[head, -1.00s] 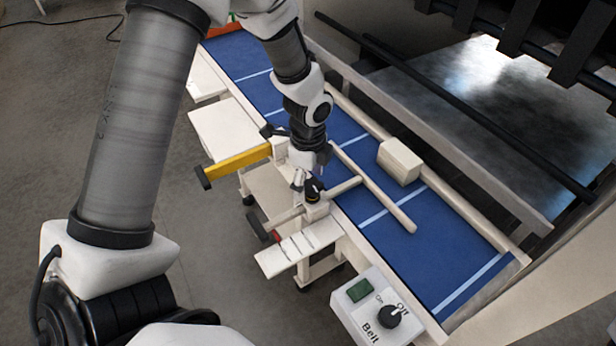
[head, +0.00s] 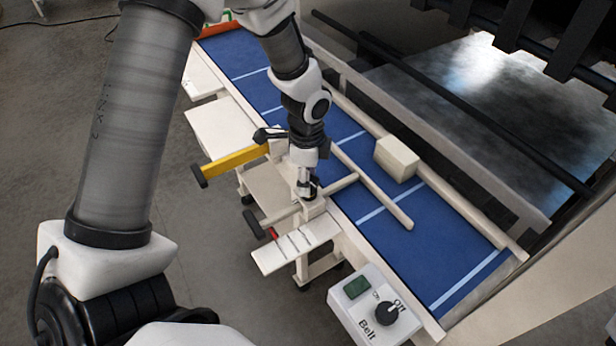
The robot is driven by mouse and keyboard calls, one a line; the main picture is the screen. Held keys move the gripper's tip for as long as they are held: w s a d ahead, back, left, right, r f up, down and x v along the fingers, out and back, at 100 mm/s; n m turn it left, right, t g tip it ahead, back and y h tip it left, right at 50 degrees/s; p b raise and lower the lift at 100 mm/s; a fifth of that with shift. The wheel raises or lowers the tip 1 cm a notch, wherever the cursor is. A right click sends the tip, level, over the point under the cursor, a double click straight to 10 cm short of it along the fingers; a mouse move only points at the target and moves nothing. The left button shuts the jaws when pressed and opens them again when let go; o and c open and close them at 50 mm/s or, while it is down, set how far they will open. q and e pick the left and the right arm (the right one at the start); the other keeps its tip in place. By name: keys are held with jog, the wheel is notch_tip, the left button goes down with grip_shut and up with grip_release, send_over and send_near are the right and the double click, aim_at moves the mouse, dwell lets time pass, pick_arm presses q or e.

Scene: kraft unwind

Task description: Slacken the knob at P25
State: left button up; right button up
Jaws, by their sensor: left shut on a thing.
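My left gripper (head: 307,186) points down at the near side of the blue conveyor belt (head: 372,196). It is shut on a small dark knob (head: 313,190) on the cream clamp block at the end of a guide-rail rod. The fingers hide most of the knob, and no P25 label can be read. The rod (head: 342,184) runs from the block to a long cream guide rail (head: 372,187) lying over the belt. My right gripper is not in view.
A cream box (head: 397,158) sits on the belt beyond the rail. A yellow bar (head: 236,164) with a black end sticks out to the left. A belt control box (head: 374,307) with a black dial stands at the front right.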

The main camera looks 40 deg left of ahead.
pick_arm(q)
jog(key=shift+s+f+n, duration=0.1)
jog(key=shift+s+n, duration=0.05)
jog(key=shift+n, duration=0.55)
jog(key=shift+s+f+n, duration=0.1)
jog(key=shift+n, duration=0.6)
jog(key=o, duration=1.2)
jog(key=shift+c, duration=0.2)
jog(key=shift+a, duration=0.15)
notch_tip(320, 180, up, 12)
jog(key=shift+w, duration=0.1)
